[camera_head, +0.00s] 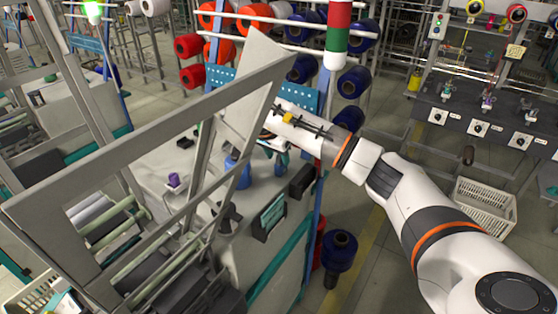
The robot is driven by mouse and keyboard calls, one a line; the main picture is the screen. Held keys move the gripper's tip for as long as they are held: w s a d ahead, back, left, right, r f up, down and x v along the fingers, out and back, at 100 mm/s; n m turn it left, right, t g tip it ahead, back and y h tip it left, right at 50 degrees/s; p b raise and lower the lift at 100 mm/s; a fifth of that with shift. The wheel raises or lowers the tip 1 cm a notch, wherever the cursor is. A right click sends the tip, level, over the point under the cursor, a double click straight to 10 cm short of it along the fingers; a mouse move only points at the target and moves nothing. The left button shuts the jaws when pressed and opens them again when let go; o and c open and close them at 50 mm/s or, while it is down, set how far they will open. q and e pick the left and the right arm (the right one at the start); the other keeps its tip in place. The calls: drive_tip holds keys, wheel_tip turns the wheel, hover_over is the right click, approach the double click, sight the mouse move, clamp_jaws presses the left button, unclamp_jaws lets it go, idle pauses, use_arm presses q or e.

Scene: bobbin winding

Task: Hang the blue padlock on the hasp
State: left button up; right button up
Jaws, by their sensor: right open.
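My right arm reaches in from the right, and its gripper (268,137) is at the machine, partly hidden behind a pale upright panel and grey frame bars. It is open, and I see nothing held in it. I cannot clearly make out the blue padlock or the hasp. A blue object (238,170) stands on the pale machine top just below and left of the gripper, but I cannot tell what it is. My left gripper is not in view.
A slanted grey frame (150,130) crosses the foreground. A purple spool (174,180) sits on the machine top (150,165). Red and blue bobbins hang on a rack behind. A white crate (483,208) and a blue bobbin (340,246) stand on the floor.

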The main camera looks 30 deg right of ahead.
drive_tip(key=v, duration=0.9)
drive_tip(key=shift+r, duration=0.25)
